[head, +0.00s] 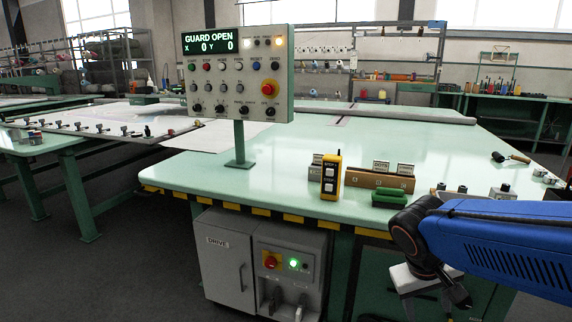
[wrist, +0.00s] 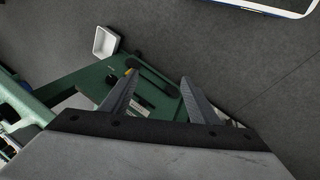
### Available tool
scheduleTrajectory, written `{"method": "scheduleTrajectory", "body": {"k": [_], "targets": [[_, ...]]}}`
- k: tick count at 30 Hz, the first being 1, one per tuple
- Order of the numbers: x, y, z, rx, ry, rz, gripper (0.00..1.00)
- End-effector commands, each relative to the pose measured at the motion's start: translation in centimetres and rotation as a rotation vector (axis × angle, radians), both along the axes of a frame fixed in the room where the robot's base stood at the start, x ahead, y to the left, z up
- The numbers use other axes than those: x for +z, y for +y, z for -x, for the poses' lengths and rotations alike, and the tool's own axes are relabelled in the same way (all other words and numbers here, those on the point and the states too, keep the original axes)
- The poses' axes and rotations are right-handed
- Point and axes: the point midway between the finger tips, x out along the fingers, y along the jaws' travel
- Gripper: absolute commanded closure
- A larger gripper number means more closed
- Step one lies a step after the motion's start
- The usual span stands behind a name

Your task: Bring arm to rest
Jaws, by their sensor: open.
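My blue arm (head: 500,240) reaches in from the right edge of the head view and bends down at a black wrist joint. My gripper (head: 458,298) hangs low in front of the green table (head: 300,160), below the level of its top. In the wrist view the two grey fingers of my gripper (wrist: 158,80) stand apart with nothing between them. They point over the dark floor and green framework.
A control panel (head: 238,72) reading "GUARD OPEN" stands on the table. A yellow pendant (head: 331,176), a brown card holder (head: 380,180) and a green block (head: 389,198) sit near the front edge. A drive cabinet (head: 225,262) is below. A white bin (wrist: 105,42) shows in the wrist view.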

Motion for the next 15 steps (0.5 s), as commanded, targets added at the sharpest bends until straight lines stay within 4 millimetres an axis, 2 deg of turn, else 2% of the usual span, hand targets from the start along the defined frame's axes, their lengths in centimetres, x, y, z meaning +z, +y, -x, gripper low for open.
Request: {"method": "scheduleTrajectory", "body": {"k": [6,15], "targets": [[1.0,0.3,3.6,0.0,-0.081,-0.141,0.45],[2.2,1.7,7.1,0.024,-0.22,-0.291,0.45]]}}
